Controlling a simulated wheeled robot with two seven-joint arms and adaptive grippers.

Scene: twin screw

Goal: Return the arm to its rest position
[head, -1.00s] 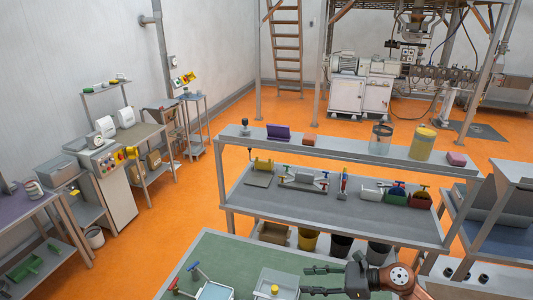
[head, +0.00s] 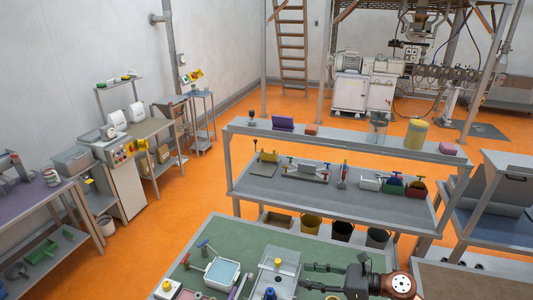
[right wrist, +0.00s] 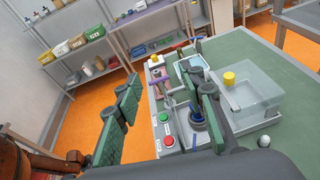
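My right gripper (head: 306,275) reaches in from the lower right of the head view, over the green-topped table (head: 232,232), with its fingers pointing left. In the right wrist view its two green-padded fingers (right wrist: 165,108) stand wide apart, with nothing held between them. Beyond and below them are a clear box with a yellow knob (right wrist: 230,78) and a panel with green and red buttons (right wrist: 166,130). The box also shows in the head view (head: 262,262), just left of the gripper. My left gripper is not in view.
A tray with pale blue contents (head: 222,272) sits on the green table, left of the box. A grey two-level bench (head: 330,200) stands behind, with bins beneath it. More benches line the left wall (head: 60,205). The orange floor (head: 165,235) is clear between them.

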